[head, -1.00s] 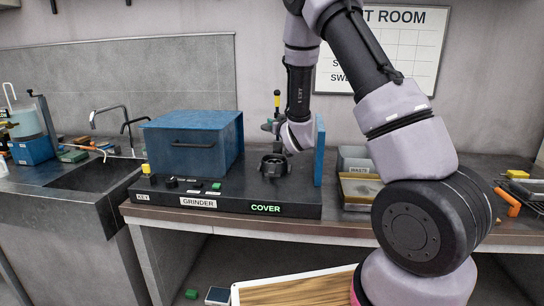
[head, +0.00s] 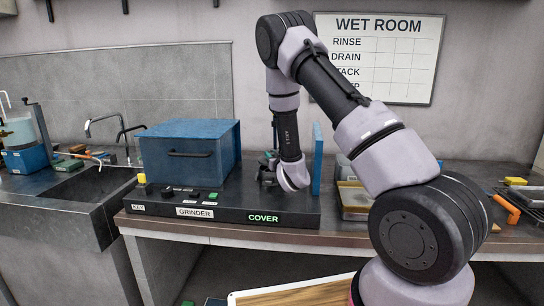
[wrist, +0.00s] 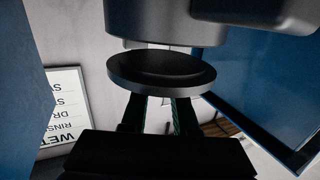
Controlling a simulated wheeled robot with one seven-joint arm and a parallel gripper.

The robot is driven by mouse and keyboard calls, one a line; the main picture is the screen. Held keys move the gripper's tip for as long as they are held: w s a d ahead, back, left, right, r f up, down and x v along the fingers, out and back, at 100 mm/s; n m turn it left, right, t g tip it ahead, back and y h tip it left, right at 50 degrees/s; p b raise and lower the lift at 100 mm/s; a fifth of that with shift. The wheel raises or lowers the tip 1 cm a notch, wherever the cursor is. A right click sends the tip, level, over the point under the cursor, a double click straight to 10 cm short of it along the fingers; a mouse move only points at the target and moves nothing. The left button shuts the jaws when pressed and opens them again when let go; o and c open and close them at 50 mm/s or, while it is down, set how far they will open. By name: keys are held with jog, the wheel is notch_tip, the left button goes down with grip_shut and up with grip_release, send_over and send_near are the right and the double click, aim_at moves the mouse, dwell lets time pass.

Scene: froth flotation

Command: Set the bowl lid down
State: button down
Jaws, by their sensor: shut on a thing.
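The bowl lid (wrist: 160,72) is a dark, round disc with a raised middle in the wrist view. My gripper (wrist: 158,106) is shut on it, with both fingers reaching up to the lid from the dark palm. In the head view my gripper (head: 266,177) is low over the grinder base (head: 230,202), between the blue box-like cover (head: 190,152) and an upright blue panel (head: 317,160). My wrist hides the lid there. A grey-blue cylinder (wrist: 165,28) shows just beyond the lid in the wrist view. I cannot tell whether they touch.
The base's front carries a row of knobs and buttons (head: 190,191) and a lit COVER label (head: 263,217). Trays (head: 355,198) stand right of the blue panel. A sink (head: 90,183) and faucet are at the left.

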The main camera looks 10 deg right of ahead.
jog(key=shift+f, duration=0.15)
jog(key=shift+f, duration=0.4)
jog(key=c, duration=0.7)
grip_release()
jog(key=shift+f, duration=0.1)
